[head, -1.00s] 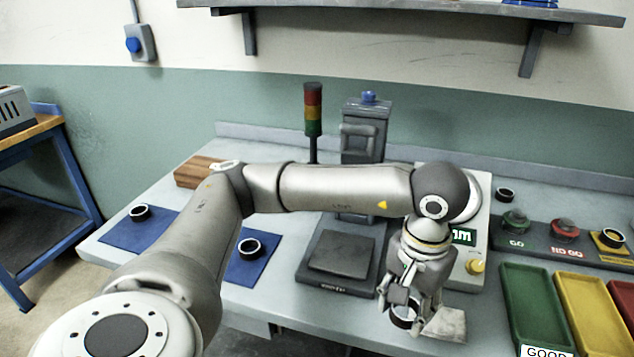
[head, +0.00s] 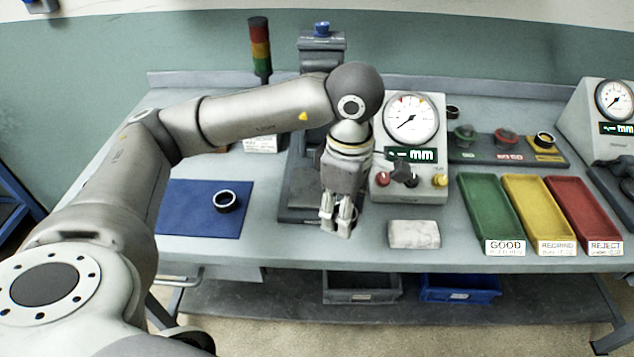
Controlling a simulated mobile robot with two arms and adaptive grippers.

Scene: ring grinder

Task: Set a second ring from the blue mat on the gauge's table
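A dark ring with a bright inner edge (head: 224,201) lies on the blue mat (head: 190,222); my arm hides the mat's left part. My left gripper (head: 338,226) points down over the front right edge of the grey machine plate, left of a pale block. Its fingertips are small here, and I cannot make out a ring between them. A dial gauge (head: 410,118) with a green "mm" display stands right of the gripper. A second gauge (head: 612,105) stands at the far right, its dark lower part (head: 618,190) cut by the frame. My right gripper is not in view.
The pale block (head: 413,234) lies at the bench's front. Green (head: 490,212), yellow (head: 541,210) and red (head: 583,210) trays are to the right. Behind them is a dark stand (head: 510,150). A signal tower (head: 260,48) stands at the back.

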